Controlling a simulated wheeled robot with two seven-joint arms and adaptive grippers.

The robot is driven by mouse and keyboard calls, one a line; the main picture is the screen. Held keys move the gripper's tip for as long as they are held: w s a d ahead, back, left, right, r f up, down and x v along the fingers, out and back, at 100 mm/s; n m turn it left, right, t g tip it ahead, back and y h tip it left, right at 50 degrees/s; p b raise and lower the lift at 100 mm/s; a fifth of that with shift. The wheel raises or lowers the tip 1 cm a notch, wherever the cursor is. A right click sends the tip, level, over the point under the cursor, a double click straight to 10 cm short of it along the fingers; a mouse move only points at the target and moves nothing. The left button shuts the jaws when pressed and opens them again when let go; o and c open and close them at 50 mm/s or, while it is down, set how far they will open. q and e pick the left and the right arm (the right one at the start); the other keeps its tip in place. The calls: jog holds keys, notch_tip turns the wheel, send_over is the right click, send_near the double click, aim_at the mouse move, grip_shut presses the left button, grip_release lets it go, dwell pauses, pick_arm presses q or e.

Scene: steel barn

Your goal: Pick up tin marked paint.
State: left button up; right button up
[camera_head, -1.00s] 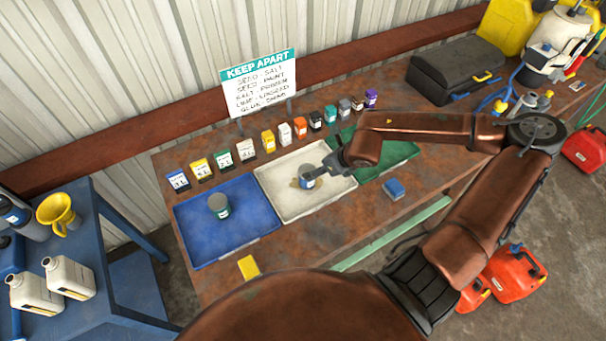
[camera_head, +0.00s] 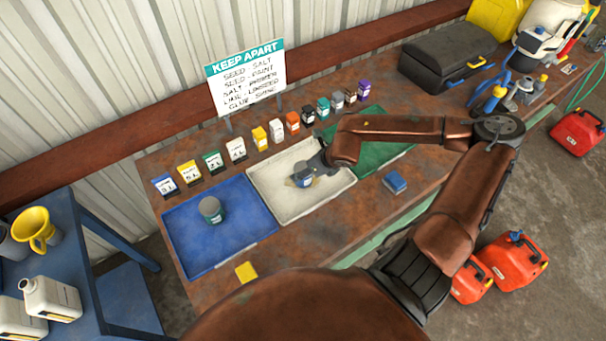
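Another tin (camera_head: 211,210), grey-topped with a green side, stands in the blue tray (camera_head: 235,246). I cannot read which tin is marked paint. My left gripper is not in view.
A row of small labelled packs, such as a yellow one (camera_head: 260,139), stands behind the trays under a KEEP APART sign (camera_head: 246,82). A green tray (camera_head: 383,157) lies right, partly under my arm.

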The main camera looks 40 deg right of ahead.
jog(key=shift+x, duration=1.45)
jog(key=shift+c, duration=0.3)
jog(key=c, duration=1.4)
jog(key=shift+c, duration=0.5)
jog(key=shift+r, duration=0.15)
